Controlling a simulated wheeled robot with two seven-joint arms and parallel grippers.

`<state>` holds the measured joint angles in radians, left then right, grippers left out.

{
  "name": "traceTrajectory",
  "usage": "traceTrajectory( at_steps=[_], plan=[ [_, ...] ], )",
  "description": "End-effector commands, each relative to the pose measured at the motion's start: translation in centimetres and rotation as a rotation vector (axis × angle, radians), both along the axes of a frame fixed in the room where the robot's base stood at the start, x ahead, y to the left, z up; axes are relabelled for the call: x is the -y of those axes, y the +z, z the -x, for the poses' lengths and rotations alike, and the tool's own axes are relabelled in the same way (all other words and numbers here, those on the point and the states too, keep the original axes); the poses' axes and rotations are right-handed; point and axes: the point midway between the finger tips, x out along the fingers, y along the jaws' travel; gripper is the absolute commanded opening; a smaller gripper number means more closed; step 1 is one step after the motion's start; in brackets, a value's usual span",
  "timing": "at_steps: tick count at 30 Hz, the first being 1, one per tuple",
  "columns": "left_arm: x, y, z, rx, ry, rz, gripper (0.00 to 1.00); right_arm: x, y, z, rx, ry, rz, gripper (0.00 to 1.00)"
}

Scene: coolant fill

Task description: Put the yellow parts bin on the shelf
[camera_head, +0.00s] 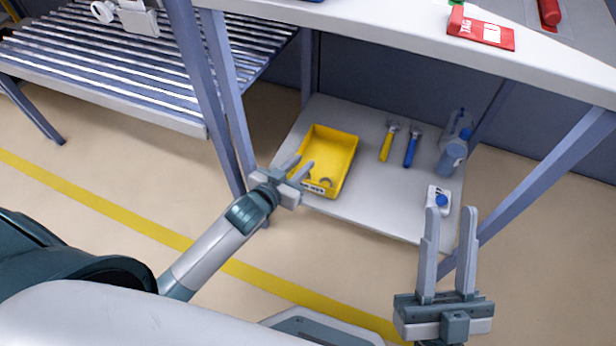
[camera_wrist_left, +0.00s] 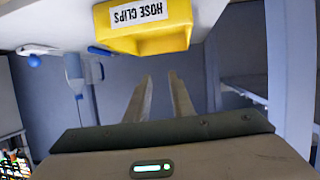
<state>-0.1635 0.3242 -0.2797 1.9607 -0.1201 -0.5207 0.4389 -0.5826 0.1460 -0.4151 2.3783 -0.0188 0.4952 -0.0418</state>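The yellow parts bin (camera_head: 333,150) sits on the white lower shelf (camera_head: 375,196) under the workbench, near its left side. A few small ring-shaped clips lie in it. Its "HOSE CLIPS" label shows upside down on the bin (camera_wrist_left: 145,38) in the left wrist view. My left gripper (camera_head: 305,161) is open and empty, with its fingers overlapping the bin's near left corner in the head view. In the left wrist view the fingers (camera_wrist_left: 160,77) are apart, with the bin not between them. My right gripper (camera_head: 450,211) is open and empty, in front of the shelf's right side.
A yellow-handled tool (camera_head: 386,146), a blue-handled tool (camera_head: 411,150), a blue bottle (camera_head: 453,155) and a white container with a blue cap (camera_head: 438,200) share the shelf. Bench legs (camera_head: 215,90) flank it. A roller conveyor (camera_head: 120,75) stands left. A red tag (camera_head: 482,30) lies on the benchtop.

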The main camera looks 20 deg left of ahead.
Motion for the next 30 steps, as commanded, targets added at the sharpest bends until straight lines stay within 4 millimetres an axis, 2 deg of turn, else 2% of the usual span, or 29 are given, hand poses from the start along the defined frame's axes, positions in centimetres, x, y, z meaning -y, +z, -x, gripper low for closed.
traceTrajectory(
  at_steps=[3,5,6,8,9,12,15,18,23,30],
  plan=[
    [5.0,3.5,3.2,0.138,-0.108,0.055,0.22,0.0,0.0,0.0,0.001,0.000,0.000,0.31],
    [7.5,6.2,5.2,0.232,-0.160,0.088,0.22,0.0,0.0,0.0,0.001,0.000,0.000,0.31],
    [9.0,8.2,6.7,0.301,-0.190,0.112,0.22,0.0,0.0,0.0,0.001,0.000,0.000,0.31],
    [10.9,11.6,9.2,0.412,-0.224,0.150,0.22,0.0,0.0,0.0,0.001,0.000,0.000,0.31],
    [11.8,14.0,10.9,0.487,-0.238,0.175,0.22,0.0,0.0,0.0,0.001,0.000,0.000,0.31],
    [13.1,19.7,15.1,0.670,-0.245,0.232,0.22,0.0,0.0,0.0,0.002,0.000,-0.001,0.31],
    [13.0,24.4,18.7,0.824,-0.221,0.276,0.22,0.0,0.0,0.0,0.002,0.000,-0.001,0.31],
    [12.5,27.7,21.3,0.933,-0.189,0.301,0.22,0.0,0.0,0.0,0.002,0.000,-0.001,0.31],
    [11.9,29.9,23.2,1.012,-0.158,0.318,0.22,0.0,0.0,0.0,0.002,0.000,-0.001,0.31],
    [11.8,30.1,23.3,1.017,-0.157,0.318,0.22,0.0,0.0,0.0,0.001,0.000,0.000,0.31]
  ],
)
